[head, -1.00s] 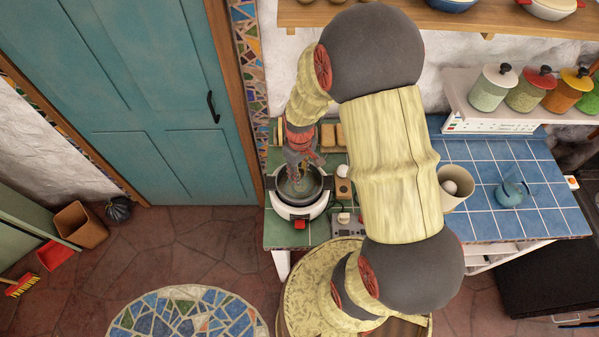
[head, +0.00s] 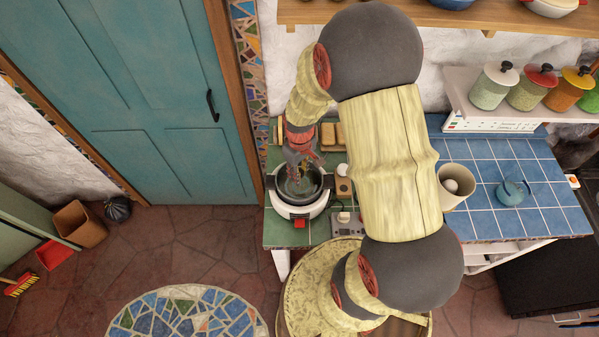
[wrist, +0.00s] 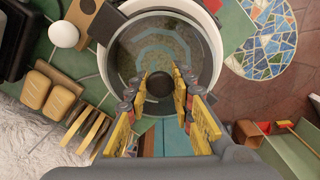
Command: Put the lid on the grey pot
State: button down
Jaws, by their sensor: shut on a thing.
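The grey pot (head: 322,201) is a round dark-rimmed vessel in a white cooker body with a red switch, on the green tiled counter at the left. The lid (wrist: 133,50) is see-through, with a dark rim and a dark round knob (wrist: 159,84). My gripper (head: 298,186) points down over the pot. In the wrist view my yellow-padded fingers (wrist: 160,90) are shut on the lid's knob. The lid overlaps the pot's mouth, slightly off-centre in this view. I cannot tell whether its rim touches the pot.
Bread slices (wrist: 48,90) lie behind the pot. An egg in a wooden holder (wrist: 64,34) stands close beside it. A wall (head: 290,75) rises behind the counter.

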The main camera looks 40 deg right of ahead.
dwell(0.3)
jog(key=c, duration=1.6)
grip_release()
jog(key=o, duration=0.5)
jog(key=shift+c, duration=0.2)
jog(key=shift+o, duration=0.8)
jog(key=shift+r+p, duration=2.35)
jog(key=shift+r, duration=1.15)
jog(key=shift+s, duration=0.1)
